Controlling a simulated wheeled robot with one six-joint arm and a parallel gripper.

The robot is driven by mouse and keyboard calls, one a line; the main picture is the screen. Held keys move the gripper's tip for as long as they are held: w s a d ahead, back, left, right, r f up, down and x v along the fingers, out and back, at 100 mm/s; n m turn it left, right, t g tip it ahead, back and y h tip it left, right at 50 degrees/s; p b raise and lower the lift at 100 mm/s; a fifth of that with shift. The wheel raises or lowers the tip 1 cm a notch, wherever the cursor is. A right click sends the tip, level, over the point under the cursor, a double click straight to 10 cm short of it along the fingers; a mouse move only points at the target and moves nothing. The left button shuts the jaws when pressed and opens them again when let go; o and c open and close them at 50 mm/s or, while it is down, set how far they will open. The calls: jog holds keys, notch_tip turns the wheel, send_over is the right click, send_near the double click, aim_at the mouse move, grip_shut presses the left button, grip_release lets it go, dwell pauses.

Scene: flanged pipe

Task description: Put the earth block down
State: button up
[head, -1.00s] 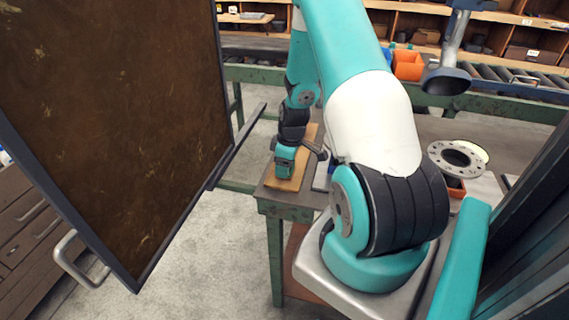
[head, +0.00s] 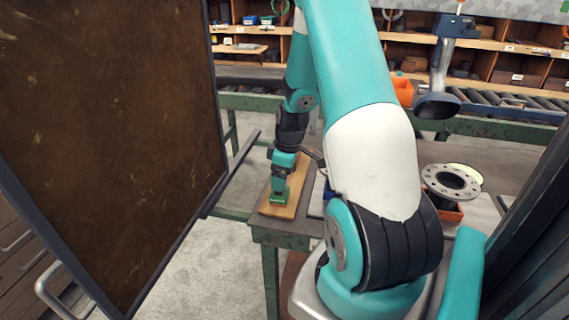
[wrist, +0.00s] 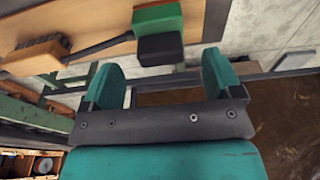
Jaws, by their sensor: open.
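The earth block appears to be the green and black block (wrist: 158,28) at the top middle of the wrist view. It rests against the wooden board (wrist: 95,22), and its green part (head: 278,200) shows on the same board in the head view. My gripper (wrist: 162,76) is open, with its two teal fingers apart and nothing between them. The block lies just beyond the fingertips. In the head view my gripper (head: 280,186) points down over the board, right above the block.
A wooden-backed brush (wrist: 35,54) with a dark handle lies left of the block. A brown panel (head: 115,130) stands left of the bench (head: 405,152).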

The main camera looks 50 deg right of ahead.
notch_tip(320, 180, up, 6)
jog(key=w+a+r+n+y, duration=0.1)
jog(key=a+r, duration=0.3)
jog(key=a, duration=0.6)
jog(key=a+r+y, duration=0.1)
jog(key=a+r, duration=0.3)
jog(key=a, duration=0.5)
jog(key=s+a+r, duration=0.3)
jog(key=s+a, duration=0.4)
jog(key=a, duration=0.2)
jog(key=s+a+r+n+g+y, duration=0.1)
jog(key=s+a+r, duration=0.2)
jog(key=s+a, duration=0.5)
jog(key=shift+s+a+r+n+g+b, duration=0.2)
jog(key=shift+a+r+n+g+b, duration=0.15)
jog(key=shift+a, duration=0.6)
